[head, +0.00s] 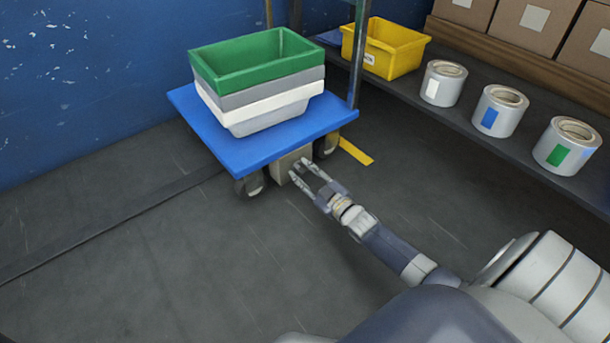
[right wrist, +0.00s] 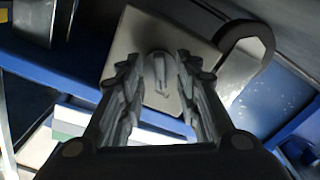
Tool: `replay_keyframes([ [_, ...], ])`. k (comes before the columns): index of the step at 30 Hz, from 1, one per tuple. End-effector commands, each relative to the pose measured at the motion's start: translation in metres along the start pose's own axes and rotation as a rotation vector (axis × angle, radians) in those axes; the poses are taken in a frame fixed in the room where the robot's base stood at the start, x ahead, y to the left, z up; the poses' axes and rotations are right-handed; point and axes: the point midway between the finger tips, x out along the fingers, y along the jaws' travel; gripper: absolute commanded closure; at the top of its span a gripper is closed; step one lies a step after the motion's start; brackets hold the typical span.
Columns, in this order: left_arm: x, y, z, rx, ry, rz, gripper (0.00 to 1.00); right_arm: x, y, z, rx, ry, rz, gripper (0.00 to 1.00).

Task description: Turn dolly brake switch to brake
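The blue dolly (head: 215,131) stands near the blue wall, with stacked bins on its deck. A beige brake box (head: 287,167) hangs under its front edge, between the wheels. My right gripper (head: 301,174) reaches to this box with its fingers apart. In the right wrist view, the open fingers (right wrist: 160,85) are on either side of a small grey switch (right wrist: 159,72) on the pale box face (right wrist: 135,38). I see no clear contact between fingers and switch. The switch is hidden in the head view. My left gripper is not in view.
The green bin (head: 235,75) tops the stack on the dolly. A yellow floor mark (head: 355,152) lies right of the dolly. The floor (head: 170,270) in front is clear.

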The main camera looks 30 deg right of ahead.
Motion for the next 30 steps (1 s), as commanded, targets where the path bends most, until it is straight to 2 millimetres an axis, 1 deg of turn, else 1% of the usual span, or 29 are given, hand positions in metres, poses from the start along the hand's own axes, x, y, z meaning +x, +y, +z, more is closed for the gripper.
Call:
replay_keyframes([
  [2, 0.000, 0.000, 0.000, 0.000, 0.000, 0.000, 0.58, 0.000, 0.000, 0.000, 0.000, 0.000, 0.000, 0.69],
  [5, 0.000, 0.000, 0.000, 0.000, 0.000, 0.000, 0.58, 0.000, 0.000, 0.000, 0.000, 0.000, 0.000, 0.90],
  [6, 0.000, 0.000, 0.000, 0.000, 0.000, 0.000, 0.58, 0.000, 0.000, 0.000, 0.000, 0.000, 0.000, 0.99],
  [7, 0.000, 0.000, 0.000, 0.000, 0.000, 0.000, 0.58, 0.000, 0.000, 0.000, 0.000, 0.000, 0.000, 1.00],
  [14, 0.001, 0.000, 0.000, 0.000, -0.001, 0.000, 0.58, 0.000, 0.000, 0.000, 0.002, -0.001, 0.000, 1.00],
  [20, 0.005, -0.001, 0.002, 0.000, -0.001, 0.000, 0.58, 0.000, 0.001, -0.001, 0.039, -0.002, 0.000, 1.00],
  [26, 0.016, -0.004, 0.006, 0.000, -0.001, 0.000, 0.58, 0.000, 0.002, -0.002, 0.147, -0.003, -0.001, 1.00],
  [30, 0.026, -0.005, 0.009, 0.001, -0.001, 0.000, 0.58, 0.000, 0.002, -0.002, 0.262, -0.003, 0.000, 1.00],
])
